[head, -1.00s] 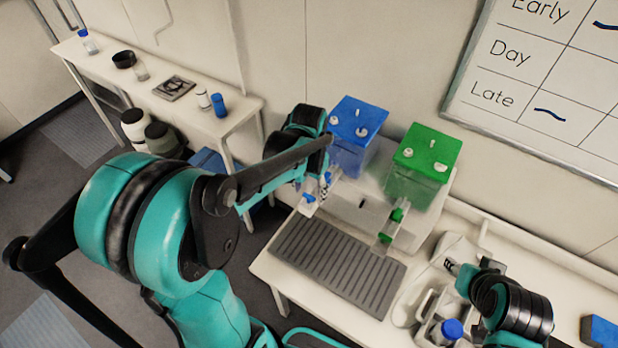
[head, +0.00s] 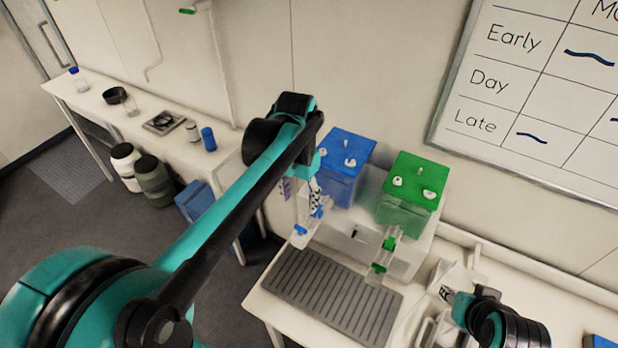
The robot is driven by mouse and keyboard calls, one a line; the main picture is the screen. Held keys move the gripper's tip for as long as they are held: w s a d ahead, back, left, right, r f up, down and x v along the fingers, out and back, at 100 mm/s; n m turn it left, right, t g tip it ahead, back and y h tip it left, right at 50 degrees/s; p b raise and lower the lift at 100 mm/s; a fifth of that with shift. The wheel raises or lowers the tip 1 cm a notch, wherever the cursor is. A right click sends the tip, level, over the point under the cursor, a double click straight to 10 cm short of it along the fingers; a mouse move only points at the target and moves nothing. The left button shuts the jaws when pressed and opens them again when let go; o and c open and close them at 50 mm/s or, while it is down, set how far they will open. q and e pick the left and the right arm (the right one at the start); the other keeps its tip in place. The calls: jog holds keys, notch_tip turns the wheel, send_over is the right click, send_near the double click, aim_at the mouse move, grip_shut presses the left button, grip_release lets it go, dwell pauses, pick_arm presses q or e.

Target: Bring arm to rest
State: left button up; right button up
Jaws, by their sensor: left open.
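My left arm (head: 240,200) reaches in from the lower left, stretched out toward the wall. My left gripper (head: 301,190) hangs at its end, open, with its fingers pointing down beside the blue-lidded tank (head: 340,170). No object shows between its fingers. It is above the blue tap (head: 316,212) on that tank's front; I cannot tell whether they touch. My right gripper (head: 447,294) is low at the right, over the bench, partly seen; its jaw state is unclear.
A green-lidded tank (head: 412,190) stands right of the blue one, above a grey ribbed drain tray (head: 332,298). A side table (head: 172,143) with bottles and a dark bowl (head: 115,95) is at the left. Tubs (head: 154,180) stand on the floor.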

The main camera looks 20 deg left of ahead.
pick_arm(q)
jog(key=s+d+f+n+t+b, duration=0.1)
jog(key=s+d+f+t+b, duration=0.1)
jog(key=f+b, duration=0.7)
jog(key=s+d+f+t+b, duration=0.2)
jog(key=s+f+t+b, duration=0.3)
jog(key=f+b, duration=0.5)
notch_tip(320, 180, down, 4)
jog(key=shift+s+r+n, duration=0.1)
jog(key=shift+s+n, duration=0.3)
jog(key=shift+s, duration=0.8)
